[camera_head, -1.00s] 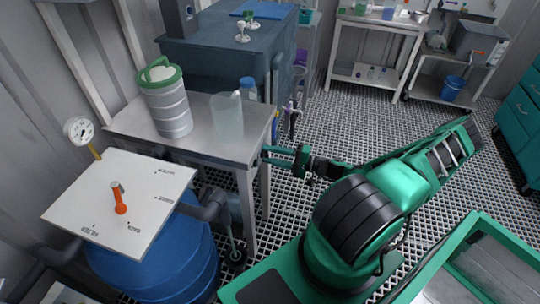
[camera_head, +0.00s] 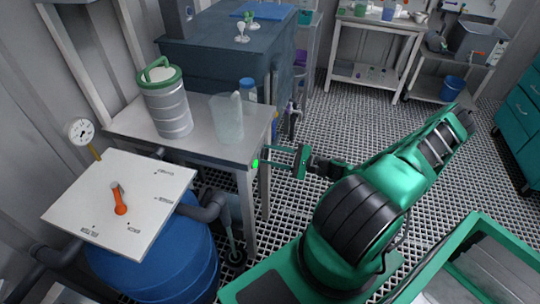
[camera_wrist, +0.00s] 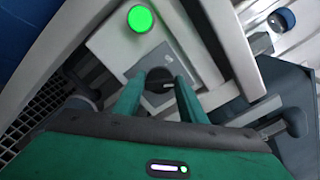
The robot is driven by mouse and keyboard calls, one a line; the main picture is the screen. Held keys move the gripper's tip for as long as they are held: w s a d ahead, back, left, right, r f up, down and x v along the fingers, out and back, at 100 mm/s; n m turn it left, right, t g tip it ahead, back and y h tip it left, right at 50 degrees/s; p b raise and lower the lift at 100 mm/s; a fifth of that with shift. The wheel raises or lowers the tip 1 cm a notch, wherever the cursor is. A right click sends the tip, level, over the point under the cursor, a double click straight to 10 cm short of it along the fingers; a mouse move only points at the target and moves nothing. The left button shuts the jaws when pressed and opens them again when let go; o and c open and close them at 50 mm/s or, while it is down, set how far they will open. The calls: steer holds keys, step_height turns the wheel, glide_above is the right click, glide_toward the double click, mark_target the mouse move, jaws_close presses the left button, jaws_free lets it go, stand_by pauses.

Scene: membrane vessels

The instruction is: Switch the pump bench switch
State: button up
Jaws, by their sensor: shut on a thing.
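The pump bench (camera_head: 205,140) is the grey table at left centre in the head view. A lit green lamp (camera_head: 255,163) shows on its right end; it also shows in the wrist view (camera_wrist: 140,19) on a light box. Below the lamp in the wrist view is a grey switch plate (camera_wrist: 165,62) with a dark round switch knob (camera_wrist: 158,78). My gripper (camera_head: 270,152) is at the bench's right end. In the wrist view its green fingers (camera_wrist: 158,88) stand on either side of the knob and are shut on it. The knob's lower part is partly hidden.
A ribbed canister (camera_head: 168,108), a clear beaker (camera_head: 228,120) and a blue-capped bottle (camera_head: 248,92) stand on the bench. A blue barrel (camera_head: 165,265) under a white plate with an orange handle (camera_head: 119,200) is at left. The grating floor (camera_head: 340,120) beyond the arm is clear.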

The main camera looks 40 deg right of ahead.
steer(key=shift+d, duration=0.1)
stand_by(0.3)
steer(key=o, duration=1)
steer(key=v, duration=1)
steer(key=shift+s+d, duration=0.25)
steer(key=shift+s, duration=0.05)
steer(key=shift+a, duration=0.1)
